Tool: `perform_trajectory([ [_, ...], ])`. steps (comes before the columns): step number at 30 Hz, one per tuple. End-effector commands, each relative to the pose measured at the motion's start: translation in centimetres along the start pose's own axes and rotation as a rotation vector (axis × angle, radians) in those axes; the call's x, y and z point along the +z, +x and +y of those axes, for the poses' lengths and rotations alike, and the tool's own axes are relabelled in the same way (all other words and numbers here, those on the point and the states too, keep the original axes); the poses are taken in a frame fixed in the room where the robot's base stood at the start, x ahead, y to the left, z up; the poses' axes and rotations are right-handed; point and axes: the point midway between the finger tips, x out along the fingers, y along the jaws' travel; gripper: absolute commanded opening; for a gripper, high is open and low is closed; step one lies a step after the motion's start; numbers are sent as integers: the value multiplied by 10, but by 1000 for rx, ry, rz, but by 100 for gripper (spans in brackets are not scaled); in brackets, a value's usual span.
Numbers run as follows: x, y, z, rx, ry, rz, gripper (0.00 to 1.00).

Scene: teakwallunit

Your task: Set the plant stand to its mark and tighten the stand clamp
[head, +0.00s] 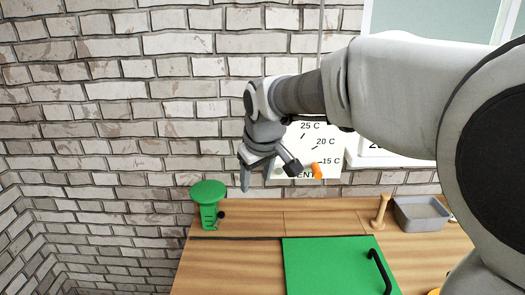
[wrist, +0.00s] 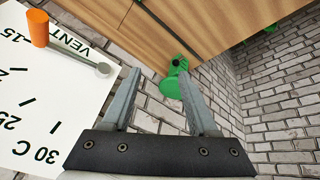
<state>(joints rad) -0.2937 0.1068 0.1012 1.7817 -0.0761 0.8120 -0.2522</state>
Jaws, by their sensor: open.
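The plant stand (head: 208,190) is green, with a round flat top over a narrower body bearing dark scale marks. It stands upright at the left end of the wooden top, near the brick wall. A small black knob (head: 221,214), apparently the stand clamp, sits on its right side. My gripper (head: 257,183) is open and empty, above and to the right of the stand, and apart from it. In the wrist view the stand (wrist: 171,87) shows beyond the open fingers (wrist: 159,74), with the black knob (wrist: 175,62) near it. I cannot read its mark.
A white VENT dial panel (head: 305,135) with an orange-tipped lever (head: 316,171) is behind my gripper. A green panel (head: 325,265) with a black handle (head: 380,270) lies on the wooden top (head: 235,265). A wooden peg (head: 380,211) and grey tray (head: 422,214) stand at right.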

Motion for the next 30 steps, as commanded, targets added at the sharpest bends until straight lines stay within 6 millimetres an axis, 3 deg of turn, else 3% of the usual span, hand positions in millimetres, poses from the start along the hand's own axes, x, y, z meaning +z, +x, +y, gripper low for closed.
perform_trajectory([
  [3,-33,34,-20,-31,-84,1,60],
  [9,-62,68,-41,-59,-164,9,60],
  [17,-68,90,-47,-66,-181,9,60],
  [30,-67,182,-53,-66,-180,7,60],
])
